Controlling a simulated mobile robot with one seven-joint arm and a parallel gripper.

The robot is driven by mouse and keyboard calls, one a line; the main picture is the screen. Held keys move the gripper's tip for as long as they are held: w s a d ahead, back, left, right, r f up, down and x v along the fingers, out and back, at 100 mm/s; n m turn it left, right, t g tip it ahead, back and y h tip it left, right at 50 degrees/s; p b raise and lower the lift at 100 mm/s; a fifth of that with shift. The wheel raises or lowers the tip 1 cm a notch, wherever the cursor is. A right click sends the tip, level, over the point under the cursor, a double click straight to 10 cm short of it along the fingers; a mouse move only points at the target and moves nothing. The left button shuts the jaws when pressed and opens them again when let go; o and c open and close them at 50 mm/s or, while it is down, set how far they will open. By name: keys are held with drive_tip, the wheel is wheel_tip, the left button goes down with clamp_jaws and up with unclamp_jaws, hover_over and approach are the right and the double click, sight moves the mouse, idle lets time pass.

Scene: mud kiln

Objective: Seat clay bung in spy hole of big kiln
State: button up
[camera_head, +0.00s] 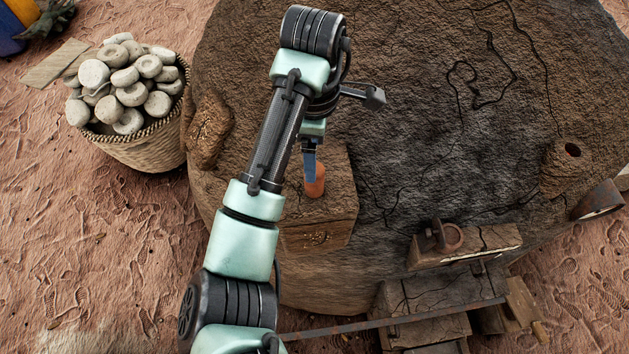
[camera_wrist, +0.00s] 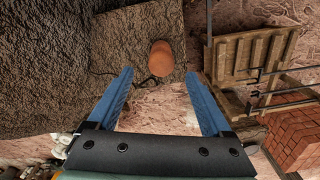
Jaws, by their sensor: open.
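The orange clay bung (camera_head: 314,183) stands on a square mud ledge (camera_head: 338,205) on the front of the big kiln (camera_head: 400,60). In the wrist view the bung (camera_wrist: 161,58) shows between and just beyond the fingertips. My gripper (camera_head: 311,165) is open and empty, with its blue fingers close beside the bung in the head view. In the wrist view my gripper (camera_wrist: 159,74) has its fingers wide apart, one on each side of the bung; contact cannot be told. A dark round hole, likely the spy hole (camera_head: 572,150), opens in a raised boss at the kiln's right.
A basket (camera_head: 142,152) of pale clay discs stands left of the kiln. A wooden ledge with an iron fitting (camera_head: 440,237) juts out front right. A rusty bar (camera_head: 395,320) crosses below. The wrist view shows a wooden pallet (camera_wrist: 250,55) and red bricks (camera_wrist: 296,135).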

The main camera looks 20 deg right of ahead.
wheel_tip(320, 180, down, 3)
drive_tip(key=shift+r+b, duration=0.2)
drive_tip(key=shift+b, duration=0.25)
wheel_tip(320, 180, down, 5)
drive_tip(key=shift+s+r, duration=0.1)
drive_tip(key=shift+s, duration=0.05)
clamp_jaws()
